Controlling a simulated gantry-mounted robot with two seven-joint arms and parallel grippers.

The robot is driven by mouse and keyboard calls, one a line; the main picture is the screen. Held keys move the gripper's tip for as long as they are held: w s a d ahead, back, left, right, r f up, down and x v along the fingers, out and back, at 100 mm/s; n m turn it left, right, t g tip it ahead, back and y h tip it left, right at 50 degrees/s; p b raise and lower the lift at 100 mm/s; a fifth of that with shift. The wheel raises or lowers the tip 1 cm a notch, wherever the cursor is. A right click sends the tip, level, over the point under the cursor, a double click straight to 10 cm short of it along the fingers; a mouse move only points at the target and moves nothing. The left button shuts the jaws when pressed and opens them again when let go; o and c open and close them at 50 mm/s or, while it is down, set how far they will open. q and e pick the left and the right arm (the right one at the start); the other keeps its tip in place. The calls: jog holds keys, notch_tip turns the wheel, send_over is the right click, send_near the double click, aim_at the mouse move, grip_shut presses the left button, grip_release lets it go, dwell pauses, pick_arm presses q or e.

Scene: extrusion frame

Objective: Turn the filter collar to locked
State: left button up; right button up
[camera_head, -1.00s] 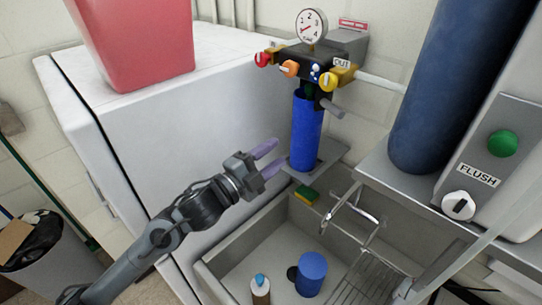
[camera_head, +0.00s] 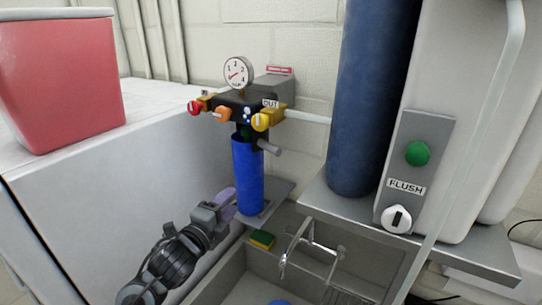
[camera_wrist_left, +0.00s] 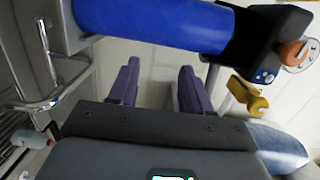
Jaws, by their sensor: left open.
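The filter's blue cylinder (camera_head: 248,175) hangs upright under a black valve head (camera_head: 235,103) in the head view. A dark collar (camera_head: 242,132) with a short grey handle (camera_head: 269,149) pointing right sits at the cylinder's top. My left gripper (camera_head: 229,202) is left of the cylinder's lower part, below the collar. In the left wrist view its two purple fingers (camera_wrist_left: 158,85) stand apart with nothing between them. The blue cylinder (camera_wrist_left: 150,22) crosses that view beyond the fingertips. Any lock marking is too small to read. My right gripper is out of view.
Red (camera_head: 195,107), orange (camera_head: 222,114) and yellow (camera_head: 261,121) knobs and a gauge (camera_head: 238,73) sit around the head. A sponge (camera_head: 262,239) and faucet (camera_head: 297,250) are below right. A dark blue tank (camera_head: 362,95) stands right; a white cabinet (camera_head: 120,190) fills the left.

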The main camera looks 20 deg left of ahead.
pick_arm(q)
jog(key=w+d+r+t+b, duration=0.1)
jog(key=w+d+r+b, duration=0.1)
jog(key=d+r, duration=0.2)
jog(key=t+h+b, duration=0.1)
send_near(269, 150)
jog(key=w, duration=0.3)
jog(key=w+p, duration=0.1)
jog(key=w, duration=0.1)
jog(key=w+r, duration=0.1)
jog(key=w, duration=0.2)
jog(key=w+d+p, duration=0.1)
jog(key=w, duration=0.2)
jog(key=shift+d+r+p, duration=0.1)
jog(key=shift+r+p, duration=0.2)
jog(key=shift+r, duration=0.05)
jog(key=shift+w+d, duration=0.1)
jog(key=shift+w, duration=0.8)
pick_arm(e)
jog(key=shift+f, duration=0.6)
pick_arm(q)
jog(key=shift+c, duration=0.2)
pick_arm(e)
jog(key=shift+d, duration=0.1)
pick_arm(q)
grip_shut()
